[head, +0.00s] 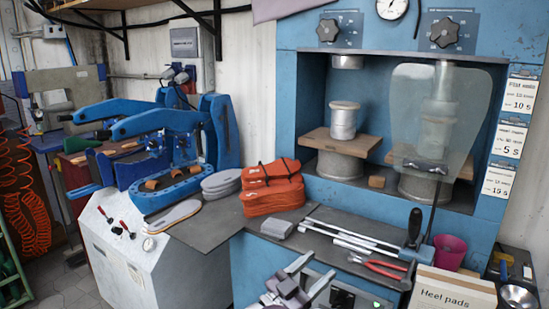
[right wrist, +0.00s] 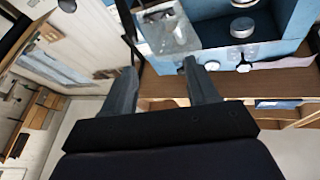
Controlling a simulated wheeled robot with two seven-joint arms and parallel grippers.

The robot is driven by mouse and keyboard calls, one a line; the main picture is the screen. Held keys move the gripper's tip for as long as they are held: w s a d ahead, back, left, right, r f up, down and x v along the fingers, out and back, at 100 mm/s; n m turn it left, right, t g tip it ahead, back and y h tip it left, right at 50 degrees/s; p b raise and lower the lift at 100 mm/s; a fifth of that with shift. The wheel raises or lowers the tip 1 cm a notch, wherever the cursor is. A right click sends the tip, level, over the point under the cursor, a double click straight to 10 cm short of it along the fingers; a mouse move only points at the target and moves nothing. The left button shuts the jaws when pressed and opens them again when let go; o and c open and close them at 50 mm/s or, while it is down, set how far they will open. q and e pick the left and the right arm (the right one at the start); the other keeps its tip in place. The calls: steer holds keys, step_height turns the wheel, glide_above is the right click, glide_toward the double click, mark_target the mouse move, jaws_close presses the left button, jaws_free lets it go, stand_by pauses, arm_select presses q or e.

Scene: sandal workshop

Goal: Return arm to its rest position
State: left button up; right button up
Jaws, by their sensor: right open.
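My right gripper (head: 313,272) is at the bottom edge of the head view, in front of the blue press cabinet. Its two fingers are spread and nothing is between them. In the right wrist view its two dark fingers (right wrist: 160,66) stand apart, with a blue machine and shelving beyond them. The rest of the right arm is out of the head view. My left gripper does not show in either view.
A blue press (head: 288,120) stands behind a dark worktop holding orange sandals (head: 272,190), grey soles (head: 221,183), metal rods and red pliers (head: 377,265). A "Heel pads" box (head: 452,289) and pink cup (head: 449,251) are at right. A blue clamping machine (head: 165,135) stands left.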

steer(key=w+a+f+n+t+y, duration=0.1)
steer(key=w+a+f+n+y, duration=0.2)
steer(key=f+n+y, duration=0.3)
steer(key=w+a+f+n+t+y, duration=0.2)
steer(key=w+a+f+n+y, duration=0.15)
steer(key=y, duration=0.45)
steer(key=s+d+f+n+g+y, duration=0.2)
steer(key=s+f+g+y, duration=0.15)
steer(key=s+g, duration=0.45)
steer(key=s+d+f+n+g+y, duration=0.25)
steer(key=s+f+g, duration=0.2)
steer(key=s, duration=0.75)
steer(key=s+d+r+g+h, duration=0.2)
steer(key=s+d+r+g, duration=0.15)
steer(key=s+d, duration=0.9)
arm_select(q)
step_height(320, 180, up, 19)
steer(key=p, duration=1.8)
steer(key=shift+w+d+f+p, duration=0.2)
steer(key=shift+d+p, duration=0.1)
arm_select(e)
step_height(320, 180, up, 20)
steer(key=t, duration=0.1)
steer(key=shift+s+a+f, duration=0.15)
steer(key=shift+a+f, duration=0.05)
steer(key=shift+f, duration=0.05)
